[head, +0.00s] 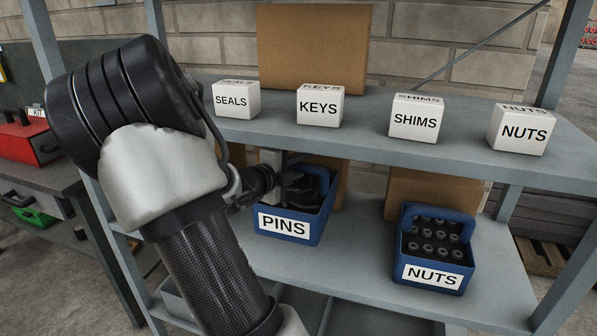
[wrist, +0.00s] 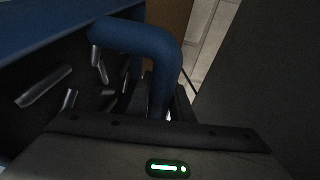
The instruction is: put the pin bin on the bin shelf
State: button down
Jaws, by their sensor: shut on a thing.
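The pin bin (head: 284,229) is a small blue bin with a white PINS label, at the middle of the head view. My gripper (head: 291,188) reaches into it from the left and is shut on its blue handle. In the wrist view the handle (wrist: 150,42) rises between the jaws, with several metal pins (wrist: 45,87) in the dark inside. The bin looks upright, at or just above the grey middle shelf (head: 365,275). I cannot tell whether its base touches. My arm hides part of the shelf to the left.
A blue NUTS bin (head: 434,250) stands to the right on the middle shelf, with a bare gap between. White blocks marked SEALS (head: 237,99), KEYS (head: 319,107), SHIMS (head: 415,119) and NUTS (head: 523,131) line the upper shelf (head: 370,135) overhead. Cardboard boxes (head: 313,50) stand behind.

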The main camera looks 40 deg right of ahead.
aim_at(304, 180)
jog(key=shift+w+d, duration=0.25)
jog(key=shift+d, duration=0.3)
jog(key=shift+f+b, duration=0.65)
jog(key=shift+f, duration=1.2)
jog(key=shift+d+f+b, duration=0.15)
jog(key=shift+f+b, duration=0.3)
jog(key=shift+f, duration=1.1)
jog(key=c, duration=1.6)
grip_release()
jog(key=shift+f, duration=0.1)
jog(key=shift+o, duration=0.2)
jog(key=shift+a, duration=0.2)
